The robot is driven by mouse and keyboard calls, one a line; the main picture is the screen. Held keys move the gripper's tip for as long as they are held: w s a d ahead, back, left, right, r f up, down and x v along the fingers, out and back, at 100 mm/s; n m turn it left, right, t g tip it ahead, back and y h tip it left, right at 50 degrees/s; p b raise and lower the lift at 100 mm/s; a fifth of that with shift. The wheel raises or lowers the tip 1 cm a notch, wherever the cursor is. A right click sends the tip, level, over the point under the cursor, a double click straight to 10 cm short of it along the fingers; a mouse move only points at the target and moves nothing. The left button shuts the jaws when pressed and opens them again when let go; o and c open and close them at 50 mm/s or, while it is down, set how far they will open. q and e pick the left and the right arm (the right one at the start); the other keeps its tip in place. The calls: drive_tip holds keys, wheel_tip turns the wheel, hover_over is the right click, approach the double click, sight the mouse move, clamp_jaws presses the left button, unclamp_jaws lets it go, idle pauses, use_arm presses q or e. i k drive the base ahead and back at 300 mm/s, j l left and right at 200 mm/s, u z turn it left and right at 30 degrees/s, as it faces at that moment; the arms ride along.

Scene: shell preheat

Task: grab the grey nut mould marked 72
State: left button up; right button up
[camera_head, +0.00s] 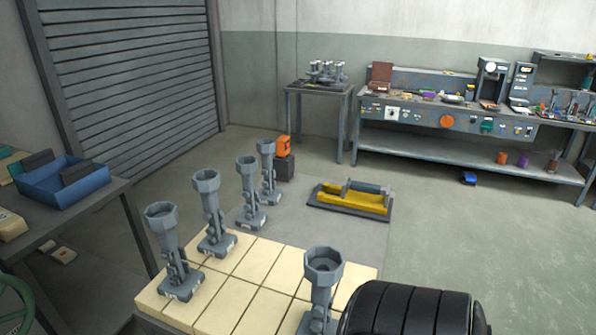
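Several alike grey nut moulds, each with an octagonal cup on top of a narrow stem and foot, stand upright around a cream tiled table top (235,299). A row along its left and far side holds a near mould (166,235), a second (211,210), a third (247,190) and a far one (267,168). Another mould (323,280) stands at the front right, its foot cut off by the frame's bottom. Small pale marks show near some feet, but I cannot read a 72 on any. Neither of my grippers is in view.
A black ribbed rounded shape covers the bottom right; I cannot tell what it is. A blue tray (62,188) sits on a side bench at left. A yellow-and-grey fixture (350,198) lies beyond the moulds. A workbench (446,118) lines the back wall.

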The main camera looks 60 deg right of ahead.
sight(217, 243)
drive_tip(key=k+l+z, duration=0.35)
drive_tip(key=k+l, duration=0.15)
drive_tip(key=l, duration=0.2)
drive_tip(key=k+l+z, duration=0.2)
drive_tip(key=l, duration=0.15)
drive_tip(key=k+l+z, duration=0.2)
drive_tip(key=l, duration=0.2)
